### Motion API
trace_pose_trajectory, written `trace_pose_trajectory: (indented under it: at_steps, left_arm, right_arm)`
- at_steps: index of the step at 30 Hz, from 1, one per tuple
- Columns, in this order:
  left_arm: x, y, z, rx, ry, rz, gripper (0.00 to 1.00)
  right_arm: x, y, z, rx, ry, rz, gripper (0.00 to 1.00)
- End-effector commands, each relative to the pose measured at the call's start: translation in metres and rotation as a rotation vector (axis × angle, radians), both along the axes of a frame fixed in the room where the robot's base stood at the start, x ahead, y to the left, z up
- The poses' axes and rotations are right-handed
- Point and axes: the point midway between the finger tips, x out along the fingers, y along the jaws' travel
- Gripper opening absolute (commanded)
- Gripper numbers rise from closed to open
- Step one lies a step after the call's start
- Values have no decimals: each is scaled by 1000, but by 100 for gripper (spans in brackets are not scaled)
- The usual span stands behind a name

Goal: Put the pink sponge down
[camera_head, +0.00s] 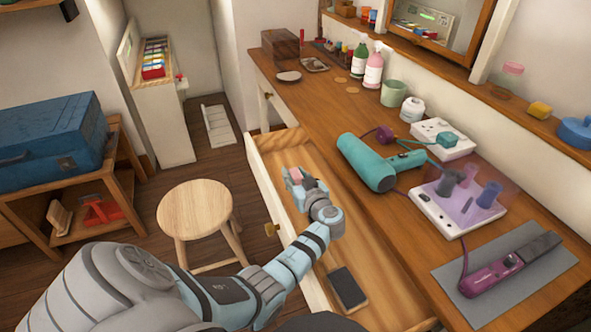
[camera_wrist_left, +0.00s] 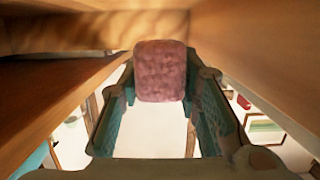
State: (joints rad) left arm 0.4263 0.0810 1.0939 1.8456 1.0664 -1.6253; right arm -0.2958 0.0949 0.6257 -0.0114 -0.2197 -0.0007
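The pink sponge (camera_wrist_left: 161,70) sits between the two fingertips of my left gripper (camera_wrist_left: 160,85) in the left wrist view, with both fingers against its sides. In the head view, the left gripper (camera_head: 300,179) reaches over the open wooden drawer (camera_head: 268,153), and the sponge shows as a small pink patch (camera_head: 296,173) at its tip. In the wrist view, wooden surfaces close in around the fingers. I cannot tell whether the sponge touches the drawer floor. My right gripper is not in view.
A dark flat block (camera_head: 347,288) lies in the drawer's near part. The desktop (camera_head: 330,110) above holds a teal hair dryer (camera_head: 372,160), bottles and a purple straightener (camera_head: 492,275) on a grey mat. A round stool (camera_head: 195,209) stands left of the drawer.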

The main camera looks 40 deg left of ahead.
Motion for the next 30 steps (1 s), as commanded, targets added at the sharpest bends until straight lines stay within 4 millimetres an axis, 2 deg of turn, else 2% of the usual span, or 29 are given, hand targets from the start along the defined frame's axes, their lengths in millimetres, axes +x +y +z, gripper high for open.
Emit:
trace_pose_trajectory:
  at_steps: [1, 3, 11, 15, 19, 24, 27, 30]
  left_arm:
    - [0, 0, -1, 0, 2, 0, 42]
    - [-1, 0, -1, -1, 3, 0, 49]
    - [-1, 0, -1, -1, 3, 1, 49]
    - [-1, -1, 15, 0, 0, 1, 49]
    - [-16, -32, 22, -5, 5, -1, 49]
    - [-38, -75, 32, -4, 3, 0, 49]
    - [-48, -94, 35, -3, 3, 0, 49]
    - [-52, -103, 36, -1, 2, 1, 49]
  right_arm:
    - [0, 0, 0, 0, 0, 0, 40]
    - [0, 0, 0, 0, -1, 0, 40]
    - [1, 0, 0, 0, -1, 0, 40]
    - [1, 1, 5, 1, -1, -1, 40]
    - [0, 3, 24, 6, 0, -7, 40]
    - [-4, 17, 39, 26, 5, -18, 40]
    - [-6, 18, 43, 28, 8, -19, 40]
    - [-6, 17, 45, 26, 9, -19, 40]
